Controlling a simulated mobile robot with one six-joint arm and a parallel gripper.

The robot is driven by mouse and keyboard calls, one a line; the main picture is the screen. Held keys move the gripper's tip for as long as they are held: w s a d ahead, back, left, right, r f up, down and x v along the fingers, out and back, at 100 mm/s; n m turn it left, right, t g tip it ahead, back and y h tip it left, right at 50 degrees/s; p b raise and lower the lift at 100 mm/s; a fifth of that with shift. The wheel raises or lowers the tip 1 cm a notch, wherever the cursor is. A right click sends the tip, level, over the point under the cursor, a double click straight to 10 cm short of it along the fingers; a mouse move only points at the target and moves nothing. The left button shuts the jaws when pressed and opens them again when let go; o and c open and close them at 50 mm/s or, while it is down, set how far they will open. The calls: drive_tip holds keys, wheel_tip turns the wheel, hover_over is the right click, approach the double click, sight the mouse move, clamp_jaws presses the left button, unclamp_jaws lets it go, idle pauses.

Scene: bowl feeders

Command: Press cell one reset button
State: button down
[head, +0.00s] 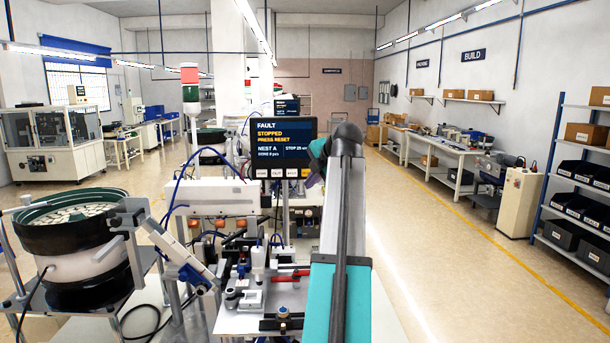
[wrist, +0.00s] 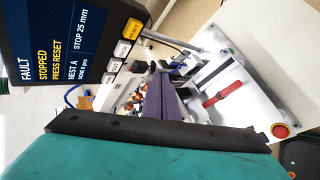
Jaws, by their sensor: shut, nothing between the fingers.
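A dark screen (head: 285,140) stands at the middle of the head view and reads FAULT, STOPPED, PRESS RESET. It fills the upper left of the wrist view (wrist: 65,45), turned on its side. A row of small buttons runs along its lower edge. The rightmost one is a yellow button (head: 304,172), also at the top of the row in the wrist view (wrist: 132,27); its lettering is too small to read surely. My gripper (wrist: 160,78) has purplish fingers, shut and empty, apart from the buttons. In the head view my arm partly hides it, right of the screen.
A red stop button (wrist: 281,130) sits on a bench corner. A bowl feeder (head: 75,225) stands at left. A second screen (head: 287,106) is farther back. Open floor lies at right.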

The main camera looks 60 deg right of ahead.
sight(307, 172)
drive_tip(key=w+d+b, duration=0.1)
drive_tip(key=w+d, duration=0.3)
drive_tip(key=d, duration=0.3)
drive_tip(key=shift+w, duration=0.4)
drive_tip(key=shift+w+d, duration=0.1)
drive_tip(key=shift+d, duration=0.05)
idle(2.1)
drive_tip(key=shift+w+d+b, duration=0.2)
drive_tip(key=shift+b, duration=0.1)
drive_tip(key=shift+w+d, duration=0.3)
drive_tip(key=shift+d, duration=0.1)
idle(1.3)
drive_tip(key=shift+s+a, duration=0.1)
drive_tip(key=shift+s+a+b, duration=0.3)
drive_tip(key=shift+s+a, duration=0.15)
drive_tip(key=shift+a, duration=0.2)
drive_tip(key=shift+s+a, duration=0.1)
idle(0.5)
